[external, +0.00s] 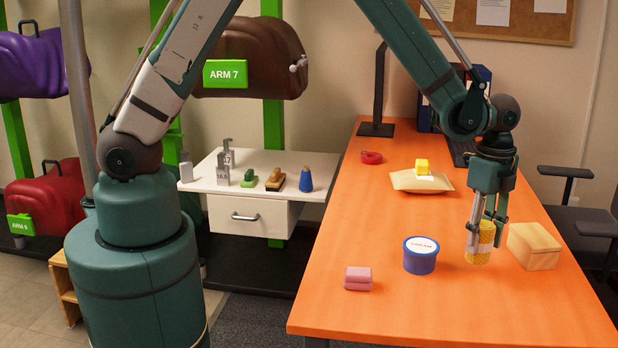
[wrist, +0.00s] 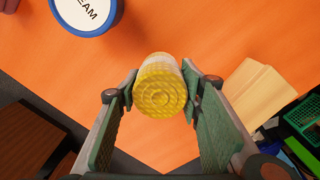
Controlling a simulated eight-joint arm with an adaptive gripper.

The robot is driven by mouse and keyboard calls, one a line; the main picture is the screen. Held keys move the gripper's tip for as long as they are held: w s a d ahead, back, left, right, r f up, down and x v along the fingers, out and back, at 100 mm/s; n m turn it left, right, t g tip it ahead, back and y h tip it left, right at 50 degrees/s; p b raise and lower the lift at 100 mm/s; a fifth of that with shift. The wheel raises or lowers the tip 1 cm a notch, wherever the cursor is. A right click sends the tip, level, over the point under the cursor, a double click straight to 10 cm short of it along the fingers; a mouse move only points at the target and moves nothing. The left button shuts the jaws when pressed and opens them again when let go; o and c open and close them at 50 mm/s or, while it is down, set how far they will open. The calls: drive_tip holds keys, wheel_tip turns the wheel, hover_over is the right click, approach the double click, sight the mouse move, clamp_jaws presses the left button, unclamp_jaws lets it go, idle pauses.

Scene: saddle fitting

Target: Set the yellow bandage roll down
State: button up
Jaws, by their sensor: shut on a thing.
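The yellow bandage roll (external: 480,243) is upright at the right part of the orange table, between a blue tub and a wooden box. My gripper (external: 486,226) points down over it and is shut on its upper part. In the wrist view the roll's round yellow end (wrist: 160,98) faces the camera, with the two green finger pads of my gripper (wrist: 160,92) on either side of it. The roll's lower end appears at or very near the table top; I cannot tell whether it touches.
The blue tub (external: 420,262) stands left of the roll, and the wooden box (external: 534,249) stands close on its right. The orange table (external: 450,315) is clear in front.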

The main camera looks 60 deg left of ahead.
sight(479, 249)
drive_tip(key=shift+f, duration=1.5)
drive_tip(key=shift+f+b, duration=0.15)
drive_tip(key=shift+b, duration=0.15)
drive_tip(key=o, duration=0.9)
wheel_tip(479, 249, up, 12)
drive_tip(key=shift+r+p, duration=0.2)
drive_tip(key=shift+p, duration=0.75)
